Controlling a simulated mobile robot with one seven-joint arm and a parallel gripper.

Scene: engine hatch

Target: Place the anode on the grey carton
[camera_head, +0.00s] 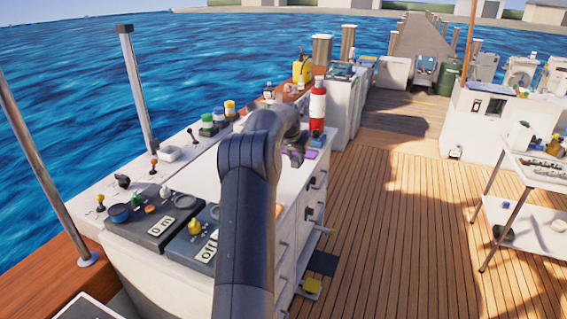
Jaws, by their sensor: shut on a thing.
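My gripper (296,154) is at the far end of my dark arm, over the white counter, beside the red fire extinguisher. It is small and partly hidden by my own wrist. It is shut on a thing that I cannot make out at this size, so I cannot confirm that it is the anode. I cannot pick out the anode anywhere else. No grey carton can be told for certain among the small items on the counter. My arm hides part of the counter.
The white counter (238,186) carries dark panels (157,217), knobs and jars. A red-and-white fire extinguisher (317,105) stands close to my gripper. A purple flat item (311,154) lies near it. A white table (535,165) stands at right. The wooden deck (400,230) between is mostly clear.

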